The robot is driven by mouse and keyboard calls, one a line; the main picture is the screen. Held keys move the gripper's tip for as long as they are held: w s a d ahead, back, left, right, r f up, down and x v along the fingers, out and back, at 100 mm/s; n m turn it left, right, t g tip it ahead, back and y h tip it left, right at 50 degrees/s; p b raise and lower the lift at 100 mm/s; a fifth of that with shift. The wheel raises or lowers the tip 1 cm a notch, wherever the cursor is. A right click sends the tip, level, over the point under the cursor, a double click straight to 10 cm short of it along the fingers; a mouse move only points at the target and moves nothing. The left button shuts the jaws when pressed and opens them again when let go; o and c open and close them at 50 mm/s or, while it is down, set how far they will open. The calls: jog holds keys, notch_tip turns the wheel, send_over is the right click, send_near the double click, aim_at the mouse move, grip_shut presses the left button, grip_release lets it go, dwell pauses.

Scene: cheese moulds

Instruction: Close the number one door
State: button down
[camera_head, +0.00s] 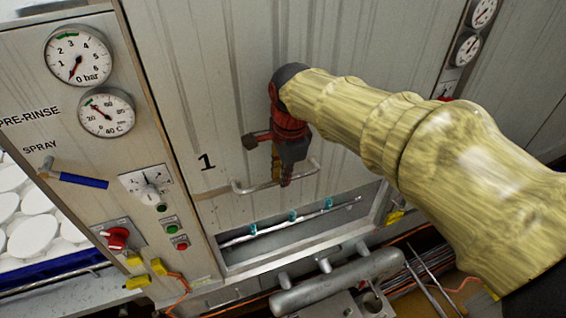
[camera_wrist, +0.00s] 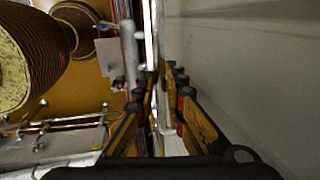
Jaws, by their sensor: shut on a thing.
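The number one door (camera_head: 205,110) is a large grey metal panel with a black "1" near its lower left. Its lower edge stands above a dark gap (camera_head: 300,232), where a rail with teal clips shows. A pale bar handle (camera_head: 242,190) runs across the door near that edge. In the wrist view, my two yellow-and-black fingers (camera_wrist: 161,80) close around the pale handle (camera_wrist: 152,45). The exact contact is partly hidden by the fingers.
A control panel (camera_head: 150,230) with gauges, a blue-handled valve (camera_head: 80,181) and a red knob (camera_head: 117,238) stands left of the door. White moulds (camera_head: 33,235) show at the far left. Pipes and a metal cylinder (camera_head: 335,283) lie below the door.

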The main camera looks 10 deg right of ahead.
notch_tip(320, 180, down, 35)
jog(key=b, duration=1.5)
jog(key=shift+s+f, duration=0.2)
jog(key=shift+f, duration=0.1)
jog(key=c, duration=2.1)
grip_release()
jog(key=shift+w, duration=0.1)
jog(key=shift+o, duration=1.3)
jog(key=shift+w, duration=0.1)
jog(key=shift+r, duration=0.3)
notch_tip(320, 180, up, 12)
jog(key=s, duration=0.2)
jog(key=shift+s+d+f, duration=0.15)
jog(key=shift+d+f, duration=0.1)
jog(key=shift+d, duration=0.05)
